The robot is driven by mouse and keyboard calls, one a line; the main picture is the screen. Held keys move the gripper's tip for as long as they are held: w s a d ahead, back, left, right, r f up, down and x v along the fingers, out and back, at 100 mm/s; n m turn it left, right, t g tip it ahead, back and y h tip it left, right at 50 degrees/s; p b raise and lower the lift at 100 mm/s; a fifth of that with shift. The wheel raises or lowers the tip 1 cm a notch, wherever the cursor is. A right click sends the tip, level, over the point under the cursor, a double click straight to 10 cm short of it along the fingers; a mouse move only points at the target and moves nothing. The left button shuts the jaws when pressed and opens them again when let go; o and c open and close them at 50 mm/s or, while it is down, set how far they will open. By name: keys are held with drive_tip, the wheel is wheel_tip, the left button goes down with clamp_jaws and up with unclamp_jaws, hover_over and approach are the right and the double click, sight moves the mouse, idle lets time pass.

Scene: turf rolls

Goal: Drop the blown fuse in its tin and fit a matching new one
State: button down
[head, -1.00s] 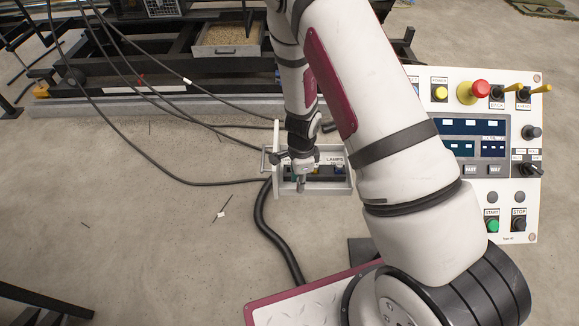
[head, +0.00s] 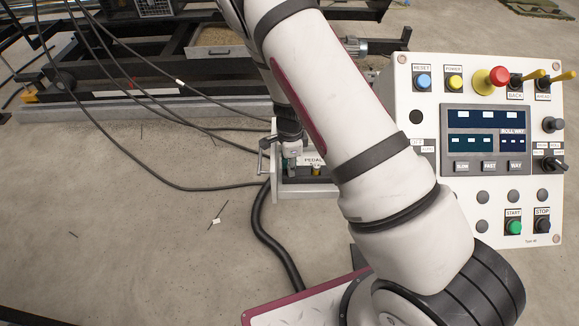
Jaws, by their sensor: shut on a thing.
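My gripper (head: 291,168) points down into the left part of a small white open box (head: 276,186) on the floor. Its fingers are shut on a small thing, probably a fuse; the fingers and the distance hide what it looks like. Inside the box are dark parts, a small yellow piece (head: 316,169) right of the fingers, and a label (head: 314,160) reading "PEDAL". My arm covers the box's right side. I cannot make out the tin or tell a blown fuse from a new one.
A control panel (head: 427,155) with buttons and levers stands at the right. A thick black hose (head: 262,228) runs from the box along the floor. Thin cables (head: 130,165) cross the left side. A dark machine frame (head: 130,85) lies behind. Floor at left is mostly clear.

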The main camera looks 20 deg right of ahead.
drive_tip(key=c, duration=1.5)
unclamp_jaws()
drive_tip(key=s+a+r+n+y+p, duration=0.1)
drive_tip(key=s+r+n, duration=0.1)
drive_tip(key=r, duration=1)
drive_tip(key=s+a+r+n+y, duration=0.1)
drive_tip(key=s+a+r+n, duration=0.15)
drive_tip(key=r, duration=0.95)
drive_tip(key=s+r+n+t, duration=0.1)
drive_tip(key=s+r+n, duration=0.8)
drive_tip(key=s+r, duration=0.7)
drive_tip(key=s+d+n, duration=0.1)
drive_tip(key=s+n, duration=0.1)
drive_tip(key=s, duration=0.2)
drive_tip(key=s+d+n+t+h, duration=0.1)
drive_tip(key=s+n, duration=0.1)
drive_tip(key=s, duration=0.2)
drive_tip(key=s+d+n+h, duration=0.1)
drive_tip(key=s+n, duration=0.1)
drive_tip(key=s, duration=0.1)
drive_tip(key=shift+s+d+r+t, duration=0.1)
drive_tip(key=shift+s+d+t, duration=0.3)
